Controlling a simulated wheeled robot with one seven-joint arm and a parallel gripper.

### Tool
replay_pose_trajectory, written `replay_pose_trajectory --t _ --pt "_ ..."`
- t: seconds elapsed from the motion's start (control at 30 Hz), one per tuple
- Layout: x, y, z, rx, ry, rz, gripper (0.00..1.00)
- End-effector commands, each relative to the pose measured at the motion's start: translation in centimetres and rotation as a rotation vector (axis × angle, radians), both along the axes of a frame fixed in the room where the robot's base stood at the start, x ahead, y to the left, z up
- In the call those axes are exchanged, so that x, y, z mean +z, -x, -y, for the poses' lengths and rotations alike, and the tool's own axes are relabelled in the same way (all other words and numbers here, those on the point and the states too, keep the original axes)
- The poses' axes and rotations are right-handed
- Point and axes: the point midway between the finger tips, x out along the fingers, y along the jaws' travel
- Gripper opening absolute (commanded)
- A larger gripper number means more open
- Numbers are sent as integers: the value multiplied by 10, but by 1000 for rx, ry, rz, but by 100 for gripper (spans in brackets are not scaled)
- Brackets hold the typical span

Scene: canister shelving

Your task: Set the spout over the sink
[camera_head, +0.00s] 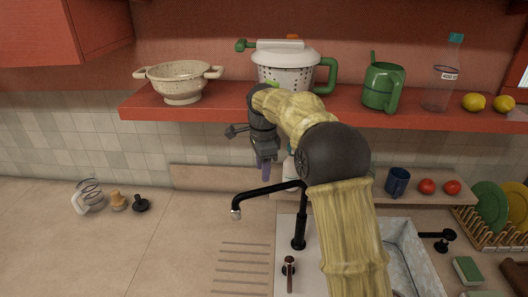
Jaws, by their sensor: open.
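The black spout (268,190) rises from a post at the back of the sink unit and points left. Its tip hangs over the counter and drainboard side, not over the basin. The sink (407,262) is a grey basin on the right, partly hidden behind my yellow arm. My gripper (263,170) is open and points down behind and above the spout. It appears empty and apart from the spout, though the exact depth gap is hard to tell.
A small brown-handled lever (289,273) stands in front of the spout's post. A red shelf (225,107) with a colander (180,80), pot (286,68) and green pitcher (383,87) runs above. A dish rack (490,226) stands at the right. The left counter is mostly clear.

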Motion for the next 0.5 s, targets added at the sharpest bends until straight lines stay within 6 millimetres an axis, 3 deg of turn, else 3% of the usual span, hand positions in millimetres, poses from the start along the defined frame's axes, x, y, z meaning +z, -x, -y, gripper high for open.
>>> replay_pose_trajectory --t 0.3,0.5 --pt "48 0 1 -1 -1 3 42" --pt "61 1 1 -1 0 1 42"
